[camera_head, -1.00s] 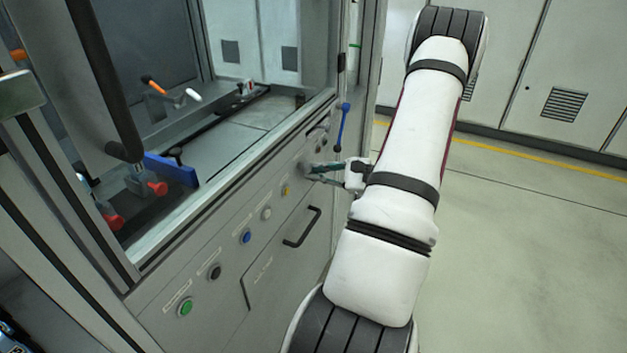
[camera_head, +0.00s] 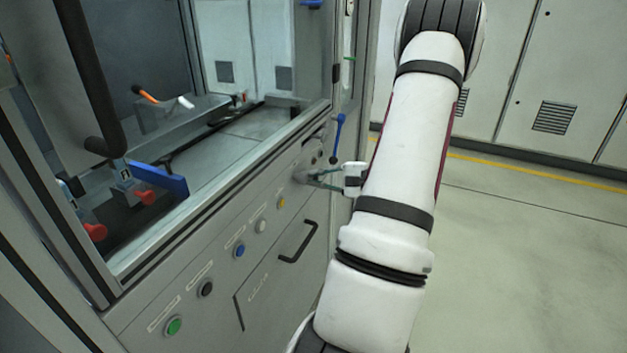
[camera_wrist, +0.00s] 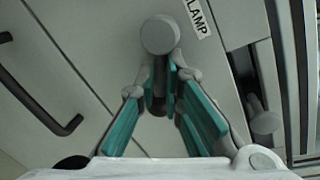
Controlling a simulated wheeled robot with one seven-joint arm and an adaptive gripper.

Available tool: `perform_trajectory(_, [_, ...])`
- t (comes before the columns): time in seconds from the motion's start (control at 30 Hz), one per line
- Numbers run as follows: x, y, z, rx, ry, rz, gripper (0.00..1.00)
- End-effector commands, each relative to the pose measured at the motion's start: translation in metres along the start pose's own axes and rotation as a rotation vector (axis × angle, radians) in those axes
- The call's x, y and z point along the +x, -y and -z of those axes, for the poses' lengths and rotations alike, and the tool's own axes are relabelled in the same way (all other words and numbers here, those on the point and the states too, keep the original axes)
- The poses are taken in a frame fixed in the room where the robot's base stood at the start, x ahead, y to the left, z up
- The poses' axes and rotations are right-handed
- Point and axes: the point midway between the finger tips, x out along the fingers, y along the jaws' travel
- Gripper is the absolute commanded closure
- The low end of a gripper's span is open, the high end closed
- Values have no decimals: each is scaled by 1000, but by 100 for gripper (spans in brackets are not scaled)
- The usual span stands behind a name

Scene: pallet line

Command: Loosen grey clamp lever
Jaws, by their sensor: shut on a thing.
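The grey clamp lever shows in the wrist view as a round grey end (camera_wrist: 160,36) with its arm running down between my fingers. A partly cut-off label ending in "LAMP" is beside it on the panel. My gripper (camera_wrist: 162,80) has its green-padded fingers closed together on the lever just below the round end. In the head view my gripper (camera_head: 322,180) reaches the right end of the grey front panel. There the lever (camera_head: 303,173) is small and partly hidden by the fingers.
A blue handle (camera_head: 338,138) stands on the frame just above my gripper. Green, black, blue, white and yellow buttons line the panel, and a black pull handle (camera_head: 299,242) sits below. A dark recess with a grey knob (camera_wrist: 265,121) is right of the lever. The right floor is clear.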

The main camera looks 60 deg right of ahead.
Motion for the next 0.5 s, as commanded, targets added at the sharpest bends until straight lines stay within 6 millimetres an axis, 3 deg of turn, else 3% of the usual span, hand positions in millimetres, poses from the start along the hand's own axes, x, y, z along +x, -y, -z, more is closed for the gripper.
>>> perform_trajectory(0.2, [0, -1, 0, -2, 0, -3, 100])
perform_trajectory(0.3, [0, -1, 0, -2, 1, -3, 74])
perform_trajectory(0.5, [0, 0, 0, -1, 1, -2, 71])
